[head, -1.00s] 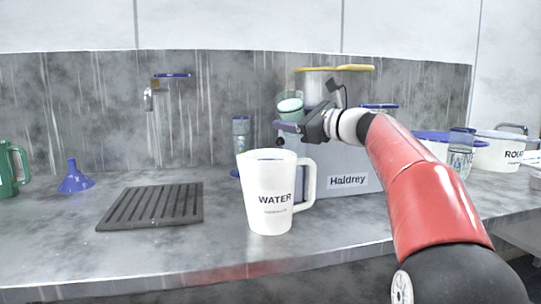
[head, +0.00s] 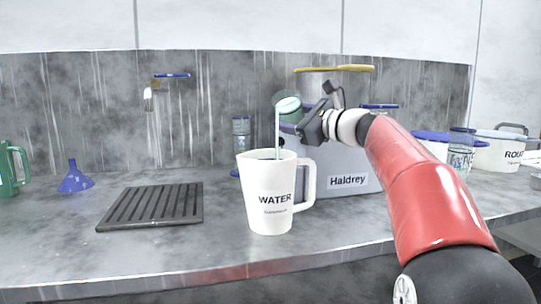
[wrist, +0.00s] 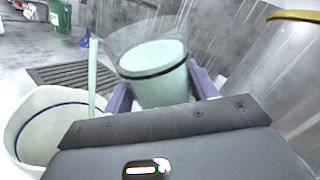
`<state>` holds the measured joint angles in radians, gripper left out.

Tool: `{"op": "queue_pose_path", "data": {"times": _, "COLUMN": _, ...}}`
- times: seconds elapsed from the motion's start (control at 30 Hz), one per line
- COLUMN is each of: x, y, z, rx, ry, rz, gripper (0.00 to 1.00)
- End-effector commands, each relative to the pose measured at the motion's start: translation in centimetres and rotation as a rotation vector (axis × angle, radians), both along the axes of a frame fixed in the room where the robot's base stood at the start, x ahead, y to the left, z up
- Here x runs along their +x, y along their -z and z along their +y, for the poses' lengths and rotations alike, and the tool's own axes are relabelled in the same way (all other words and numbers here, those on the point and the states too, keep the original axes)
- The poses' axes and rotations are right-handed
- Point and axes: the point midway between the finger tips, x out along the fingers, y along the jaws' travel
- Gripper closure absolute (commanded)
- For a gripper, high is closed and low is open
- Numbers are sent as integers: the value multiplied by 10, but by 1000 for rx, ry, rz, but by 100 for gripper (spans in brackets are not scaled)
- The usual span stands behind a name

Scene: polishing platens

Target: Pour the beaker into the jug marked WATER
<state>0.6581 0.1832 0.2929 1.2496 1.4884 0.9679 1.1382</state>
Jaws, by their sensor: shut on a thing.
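The white jug marked WATER (head: 268,212) stands upright on the counter, its handle to the right. It also shows at the lower left of the wrist view (wrist: 28,145). My gripper (head: 293,127) is shut on the clear beaker (head: 288,104), above and right of the jug's mouth. The beaker is tilted left and holds pale green liquid. A thin pale green stream (head: 277,135) falls from its lip into the jug's mouth. In the wrist view the beaker (wrist: 160,75) sits between the two purple fingers. The level inside the jug cannot be made out.
A grey box labelled Haldrey (head: 345,182) stands right behind the jug. A dark ribbed mat (head: 150,206) and a blue funnel (head: 75,180) lie left. A green jug (head: 8,170) is far left. White tubs (head: 495,152) stand right. The counter's front strip is clear.

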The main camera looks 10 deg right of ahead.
Motion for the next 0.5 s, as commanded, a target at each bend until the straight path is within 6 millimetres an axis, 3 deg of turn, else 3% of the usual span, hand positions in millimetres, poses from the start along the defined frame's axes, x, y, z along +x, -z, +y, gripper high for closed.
{"op": "queue_pose_path", "data": {"times": 0.5, "x": -3, "y": -4, "z": 3, "rx": -41, "ry": 0, "rz": -41, "gripper": 77}}
